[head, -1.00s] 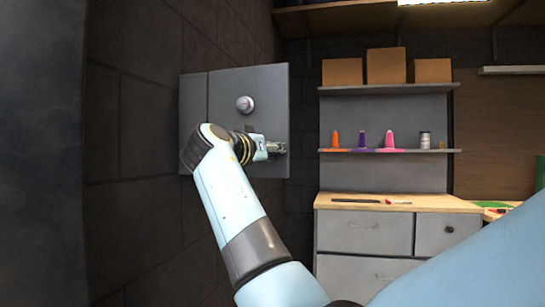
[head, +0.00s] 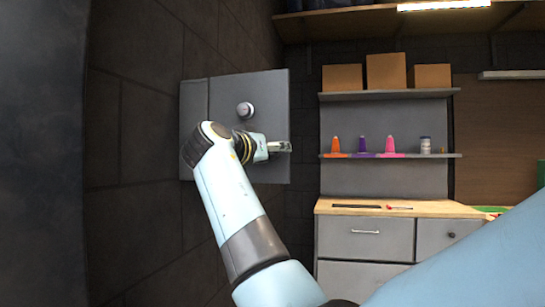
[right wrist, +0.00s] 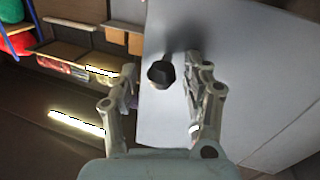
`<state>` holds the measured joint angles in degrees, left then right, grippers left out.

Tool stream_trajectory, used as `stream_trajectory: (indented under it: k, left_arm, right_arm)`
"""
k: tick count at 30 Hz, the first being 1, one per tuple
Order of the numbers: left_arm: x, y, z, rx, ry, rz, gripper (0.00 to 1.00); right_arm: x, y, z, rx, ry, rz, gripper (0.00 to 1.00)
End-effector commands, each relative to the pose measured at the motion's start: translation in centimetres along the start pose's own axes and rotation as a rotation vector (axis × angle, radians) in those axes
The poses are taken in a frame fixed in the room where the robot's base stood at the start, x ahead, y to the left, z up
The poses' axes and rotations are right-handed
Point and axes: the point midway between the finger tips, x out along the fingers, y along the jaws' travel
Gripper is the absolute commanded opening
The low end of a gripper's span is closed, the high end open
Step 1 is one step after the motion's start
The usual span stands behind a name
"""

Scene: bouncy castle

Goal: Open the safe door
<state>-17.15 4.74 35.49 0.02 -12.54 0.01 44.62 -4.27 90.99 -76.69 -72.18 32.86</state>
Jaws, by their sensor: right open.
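The grey safe (head: 194,105) is on the dark wall at left in the head view. Its flat grey door (head: 262,88) has a round pale knob (head: 245,109). My right gripper (head: 284,147) is at the lower right part of the door, near its right edge. In the right wrist view, my right gripper (right wrist: 160,90) is open, with the pale door panel (right wrist: 230,70) behind it. A dark many-sided knob or handle (right wrist: 160,73) shows between the fingers, near the panel's edge. I cannot tell whether a finger touches it. My forearm hides the door's lower left. My left gripper is out of view.
A wooden-topped cabinet (head: 365,232) stands to the right of the safe. Above it, a shelf (head: 400,156) holds small coloured cones and a jar, and a higher shelf holds brown boxes (head: 386,69). A dark gap separates safe and shelves.

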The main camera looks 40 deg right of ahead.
Motion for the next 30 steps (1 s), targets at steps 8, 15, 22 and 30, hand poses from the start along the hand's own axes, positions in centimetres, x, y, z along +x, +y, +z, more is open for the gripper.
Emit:
stream_trajectory:
  k: [8,15,22,30]
  left_arm:
    - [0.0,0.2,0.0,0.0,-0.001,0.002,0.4]
    - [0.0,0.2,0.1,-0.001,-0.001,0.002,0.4]
    - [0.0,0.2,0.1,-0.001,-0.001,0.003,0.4]
    - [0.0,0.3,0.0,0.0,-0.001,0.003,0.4]
  right_arm:
    - [0.0,1.1,-5.7,0.006,0.002,0.001,0.49]
    - [0.0,1.6,-8.4,0.002,0.002,0.001,0.49]
    - [0.0,1.7,-8.6,0.0,0.002,0.001,0.49]
    - [0.0,1.7,-8.6,0.001,0.002,0.001,0.49]
